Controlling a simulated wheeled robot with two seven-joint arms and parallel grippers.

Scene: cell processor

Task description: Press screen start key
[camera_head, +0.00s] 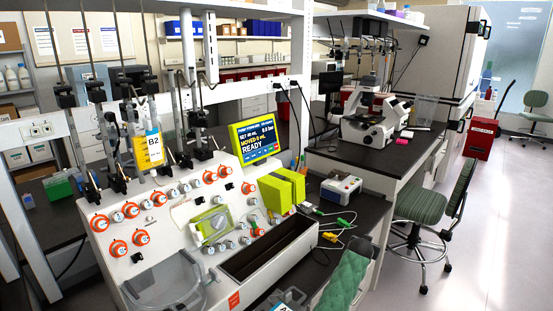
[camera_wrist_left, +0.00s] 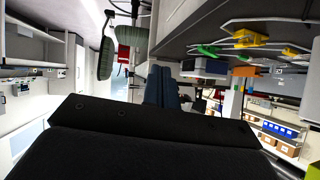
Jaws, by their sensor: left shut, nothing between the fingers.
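The cell processor (camera_head: 185,232) is a white console with several orange-ringed knobs. Its screen (camera_head: 256,138) has a yellow-green frame, tilts up at the console's back right, and shows "MOVED 0 mL" and "READY". A row of small coloured marks runs along the screen's lower edge; which one is the start key is too small to tell. Neither gripper shows in the head view. In the left wrist view, my left gripper (camera_wrist_left: 163,86) is shut and empty, its dark fingers beyond the black wrist body. The screen is not clearly seen in that view.
A bag labelled B2 (camera_head: 153,150) hangs left of the screen. A green chair (camera_head: 432,208) stands at right.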

